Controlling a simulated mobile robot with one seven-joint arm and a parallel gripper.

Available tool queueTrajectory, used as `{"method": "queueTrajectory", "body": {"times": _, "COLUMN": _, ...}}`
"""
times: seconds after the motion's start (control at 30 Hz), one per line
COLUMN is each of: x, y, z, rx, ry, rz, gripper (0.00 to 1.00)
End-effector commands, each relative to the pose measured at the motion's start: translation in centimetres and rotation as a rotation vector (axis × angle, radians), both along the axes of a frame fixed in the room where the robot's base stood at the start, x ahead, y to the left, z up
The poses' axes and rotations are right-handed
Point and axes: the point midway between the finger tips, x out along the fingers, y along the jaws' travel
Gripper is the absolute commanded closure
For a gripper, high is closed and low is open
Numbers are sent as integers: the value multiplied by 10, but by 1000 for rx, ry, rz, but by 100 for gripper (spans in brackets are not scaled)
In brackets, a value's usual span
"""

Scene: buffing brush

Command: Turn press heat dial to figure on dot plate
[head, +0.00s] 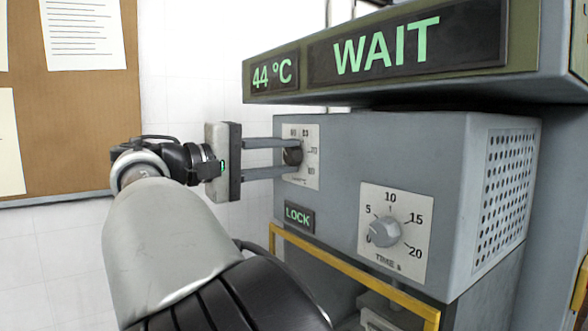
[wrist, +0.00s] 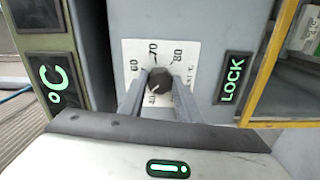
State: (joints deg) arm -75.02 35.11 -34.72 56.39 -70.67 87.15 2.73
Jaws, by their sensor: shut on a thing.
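The heat dial (head: 292,154) is a dark round knob on a white scale plate (head: 312,172) on the press front. It also shows in the wrist view (wrist: 160,80), with 60, 70 and 80 around it and a partly hidden figure at lower left. A pale mark on the knob points to lower left, toward that figure. My gripper (head: 291,158) is shut on the heat dial, one finger on each side; its fingers also show in the wrist view (wrist: 159,90). The display (head: 273,73) reads 44 °C. I cannot make out a dot plate.
A WAIT sign (head: 380,47) overhangs the press box. A lit LOCK label (head: 299,216) sits below the heat dial. A time dial (head: 386,232) is at lower right, its pointer near 0. A yellow rail (head: 350,272) crosses below. A corkboard (head: 85,110) hangs at left.

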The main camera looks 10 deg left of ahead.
Motion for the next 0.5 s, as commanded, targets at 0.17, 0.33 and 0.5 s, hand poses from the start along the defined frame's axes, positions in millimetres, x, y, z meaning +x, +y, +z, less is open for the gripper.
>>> {"method": "queueTrajectory", "body": {"times": 0.17, "x": 0, "y": 1, "z": -3, "rx": 106, "ry": -90, "rz": 1, "gripper": 92}}
{"method": "queueTrajectory", "body": {"times": 0.33, "x": 0, "y": 1, "z": -3, "rx": 183, "ry": -157, "rz": 1, "gripper": 92}}
{"method": "queueTrajectory", "body": {"times": 0.5, "x": 0, "y": 1, "z": -2, "rx": 235, "ry": -201, "rz": 1, "gripper": 92}}
